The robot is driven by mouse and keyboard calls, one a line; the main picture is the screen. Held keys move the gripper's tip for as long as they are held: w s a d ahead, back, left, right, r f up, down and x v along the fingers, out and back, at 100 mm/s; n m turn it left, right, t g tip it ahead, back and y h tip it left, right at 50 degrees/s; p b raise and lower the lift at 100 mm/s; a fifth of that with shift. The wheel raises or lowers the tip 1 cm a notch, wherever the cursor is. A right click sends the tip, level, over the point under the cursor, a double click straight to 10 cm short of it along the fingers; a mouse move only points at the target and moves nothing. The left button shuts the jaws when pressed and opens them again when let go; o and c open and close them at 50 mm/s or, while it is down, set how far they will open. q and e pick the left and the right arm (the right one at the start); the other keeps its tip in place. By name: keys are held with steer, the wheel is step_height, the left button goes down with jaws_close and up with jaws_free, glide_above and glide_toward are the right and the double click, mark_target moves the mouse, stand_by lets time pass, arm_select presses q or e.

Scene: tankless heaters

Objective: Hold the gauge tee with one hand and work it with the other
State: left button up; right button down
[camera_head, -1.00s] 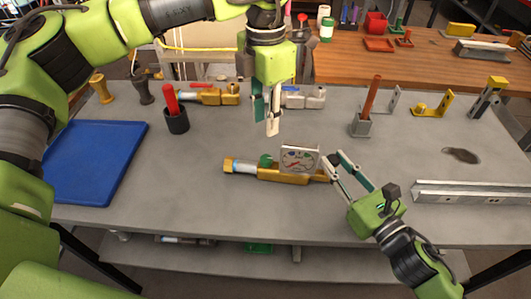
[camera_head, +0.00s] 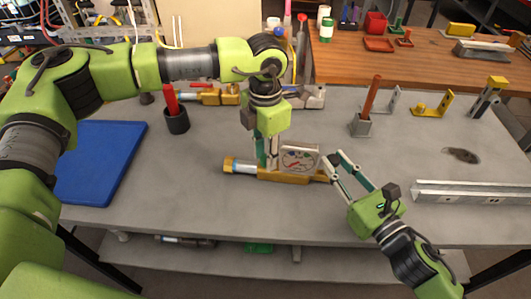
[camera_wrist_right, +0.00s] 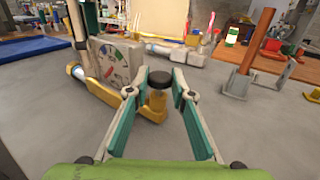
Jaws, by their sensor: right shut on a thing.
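The gauge tee (camera_head: 290,174) lies on the grey bench, a brass body with a pale, clear-looking section at its left end and a square white dial gauge (camera_head: 299,159) standing on it. My right gripper (camera_head: 328,172) is shut on the tee's right end; the right wrist view shows its fingers either side of a dark-capped brass end (camera_wrist_right: 158,88).
A second brass fitting (camera_head: 222,96) and a grey fitting (camera_head: 305,97) lie behind. A dark cup with a red handle (camera_head: 176,120) stands near a blue mat (camera_head: 100,160). A grey holder (camera_head: 361,125) and a metal channel (camera_head: 475,193) are at right. The front bench strip is clear.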

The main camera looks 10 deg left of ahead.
arm_select(q)
jaws_close()
steer(key=shift+m, duration=0.8)
jaws_free()
step_height(320, 180, up, 12)
